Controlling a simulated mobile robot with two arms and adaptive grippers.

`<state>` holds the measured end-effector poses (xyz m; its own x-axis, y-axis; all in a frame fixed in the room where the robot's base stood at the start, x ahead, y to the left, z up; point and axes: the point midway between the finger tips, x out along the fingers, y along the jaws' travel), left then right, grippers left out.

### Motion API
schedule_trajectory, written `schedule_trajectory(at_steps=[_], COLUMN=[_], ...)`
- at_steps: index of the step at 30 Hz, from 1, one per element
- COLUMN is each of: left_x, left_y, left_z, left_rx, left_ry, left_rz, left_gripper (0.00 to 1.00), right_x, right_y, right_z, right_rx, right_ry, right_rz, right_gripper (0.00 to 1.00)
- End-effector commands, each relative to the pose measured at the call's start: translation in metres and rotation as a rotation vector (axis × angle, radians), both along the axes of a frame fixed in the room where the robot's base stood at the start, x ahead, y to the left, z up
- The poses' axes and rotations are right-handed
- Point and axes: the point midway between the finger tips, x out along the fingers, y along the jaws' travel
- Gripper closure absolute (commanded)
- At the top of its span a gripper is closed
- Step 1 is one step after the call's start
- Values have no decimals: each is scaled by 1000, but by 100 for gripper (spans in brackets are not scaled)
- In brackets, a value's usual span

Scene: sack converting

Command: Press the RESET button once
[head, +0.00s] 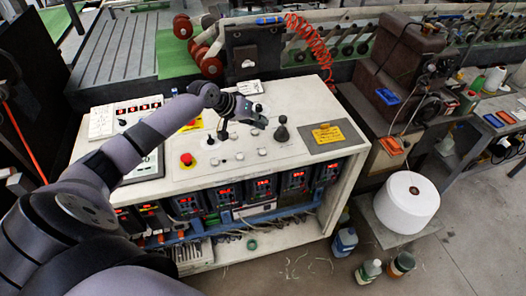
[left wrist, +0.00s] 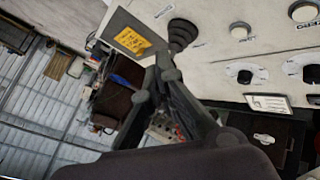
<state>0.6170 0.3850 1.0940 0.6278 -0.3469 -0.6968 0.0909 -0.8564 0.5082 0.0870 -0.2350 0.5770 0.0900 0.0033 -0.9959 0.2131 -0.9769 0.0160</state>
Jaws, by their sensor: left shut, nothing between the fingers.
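The white control panel (head: 300,95) tops a cabinet in front of me, with several round buttons, dark knobs, a red mushroom button (head: 187,160) and a black joystick (head: 281,130). I cannot read which button is RESET; one pale round button (head: 238,155) is near the panel's front. My left gripper (head: 250,118) is shut and empty, over the middle of the panel, left of the joystick. In the left wrist view its fingers (left wrist: 165,68) show just below the joystick's black boot (left wrist: 183,33). Contact with the panel cannot be told. My right gripper is out of view.
A yellow label (head: 327,134) lies on a grey plate at the panel's right. Red-lit displays (head: 263,188) line the open cabinet front. A white spool (head: 406,203) stands to the right, with bottles (head: 368,271) on the floor. Machinery stands behind the panel.

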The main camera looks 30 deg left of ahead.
Motion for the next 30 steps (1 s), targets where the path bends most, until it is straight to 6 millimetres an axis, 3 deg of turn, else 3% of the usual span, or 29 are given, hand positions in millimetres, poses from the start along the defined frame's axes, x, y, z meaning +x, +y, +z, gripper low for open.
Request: schedule_trajectory(at_steps=[11,22,30], left_x=[0,-1,0], left_y=[0,0,0], left_z=[-18,-71,-88], left_rx=[1,2,1], left_ry=[1,1,0], left_rz=[-1,-1,-1], left_gripper=[100,100,100], right_x=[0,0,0], right_y=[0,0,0], right_z=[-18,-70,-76], right_rx=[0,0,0], right_ry=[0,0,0], right_rz=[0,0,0], right_gripper=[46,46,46])
